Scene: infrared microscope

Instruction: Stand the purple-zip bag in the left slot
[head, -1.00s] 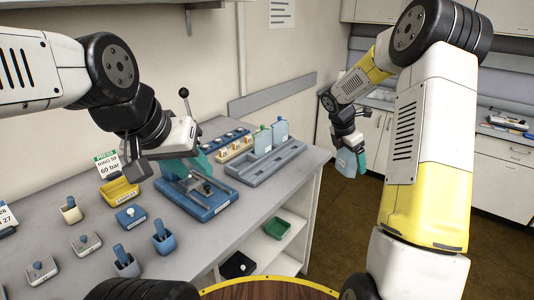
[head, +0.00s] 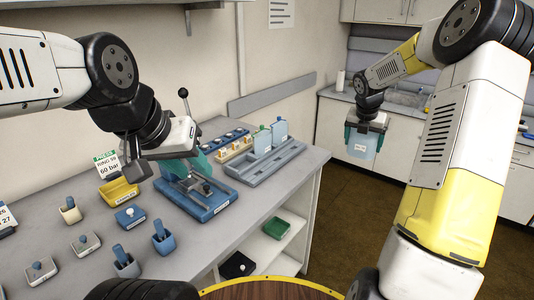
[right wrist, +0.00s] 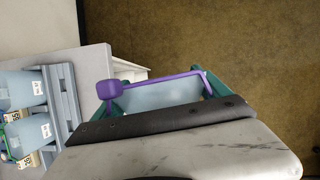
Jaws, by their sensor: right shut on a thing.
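The purple-zip bag (head: 362,146) is a pale blue, see-through bag with a white label. It hangs from my right gripper (head: 366,126) in open air, right of the bench and apart from it. In the right wrist view its purple zip (right wrist: 160,82) runs between the teal fingers, which are shut on the bag's top. The grey slotted rack (head: 243,174) stands on the bench with two other bags upright towards its back. It also shows at the left of the right wrist view (right wrist: 66,98). My left gripper (head: 187,165) is over the blue press, its teal fingers apart.
The blue press (head: 208,207) with a black-knobbed lever stands left of the rack. A yellow bin (head: 122,190) and several small blue and grey holders are further left. A green box (head: 277,227) is on the shelf below. Floor is clear between bench and cabinets.

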